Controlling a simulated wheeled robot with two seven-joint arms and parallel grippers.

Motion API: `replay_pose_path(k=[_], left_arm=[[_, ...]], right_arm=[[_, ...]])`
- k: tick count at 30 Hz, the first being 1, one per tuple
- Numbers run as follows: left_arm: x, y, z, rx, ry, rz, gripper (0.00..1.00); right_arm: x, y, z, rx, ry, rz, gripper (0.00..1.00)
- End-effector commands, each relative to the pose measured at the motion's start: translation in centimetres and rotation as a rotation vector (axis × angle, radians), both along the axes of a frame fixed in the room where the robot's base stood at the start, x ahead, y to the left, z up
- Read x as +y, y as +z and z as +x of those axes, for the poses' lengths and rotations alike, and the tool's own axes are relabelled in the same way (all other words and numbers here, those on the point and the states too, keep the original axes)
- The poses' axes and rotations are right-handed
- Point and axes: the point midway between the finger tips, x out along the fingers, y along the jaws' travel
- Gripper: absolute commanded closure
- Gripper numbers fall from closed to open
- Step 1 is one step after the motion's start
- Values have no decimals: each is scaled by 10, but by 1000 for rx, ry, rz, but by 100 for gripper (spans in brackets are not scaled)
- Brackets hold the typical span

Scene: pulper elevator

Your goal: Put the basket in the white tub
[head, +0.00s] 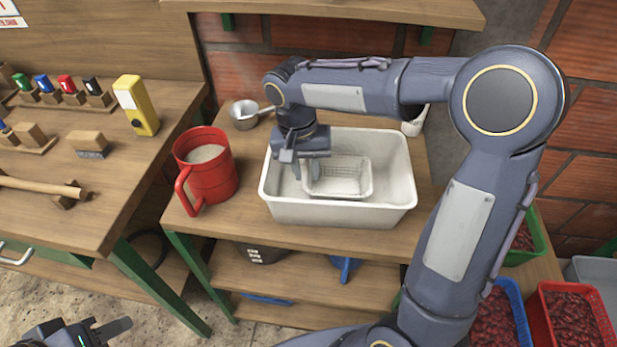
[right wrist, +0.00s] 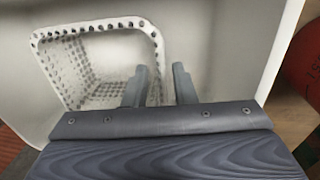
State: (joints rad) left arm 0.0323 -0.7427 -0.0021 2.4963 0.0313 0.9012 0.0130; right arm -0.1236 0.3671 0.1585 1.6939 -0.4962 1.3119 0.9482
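The white perforated basket (head: 345,178) is inside the white tub (head: 340,213), towards its front. In the right wrist view the basket (right wrist: 95,60) lies left of centre, inside the tub (right wrist: 225,50). My right gripper (head: 304,172) reaches down into the tub at the basket's left side. In the right wrist view its fingers (right wrist: 160,88) are apart, one over the basket's inside and one outside its wall, with a visible gap between them. My left gripper (head: 100,332) is partly in view at the lower left, away from the tub; its opening is unclear.
A red jug (head: 207,170) with pale contents stands left of the tub. A metal scoop (head: 245,114) lies behind the jug. A yellow device (head: 137,105) stands on the left bench. Crates of red fruit (head: 570,318) are at lower right. A shelf (head: 350,10) overhangs the back.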

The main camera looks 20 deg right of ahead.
Motion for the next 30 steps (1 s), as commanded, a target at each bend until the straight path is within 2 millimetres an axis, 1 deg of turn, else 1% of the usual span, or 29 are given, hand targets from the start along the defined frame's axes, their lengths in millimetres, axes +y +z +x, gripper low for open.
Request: replay_pose_path(k=[1,6,9,12,16,30], left_arm=[[0,4,0,0,0,0,64],[0,9,0,0,0,0,64],[0,12,0,0,0,0,64],[0,13,0,0,0,0,64],[0,13,0,0,0,0,64],[0,14,0,0,0,0,64]], right_arm=[[2,15,1,-5,0,2,76],[6,49,3,-4,2,1,76],[7,64,4,-3,1,1,76],[8,74,4,-1,1,2,76],[9,79,4,0,1,1,76],[8,80,4,-1,1,2,76]])
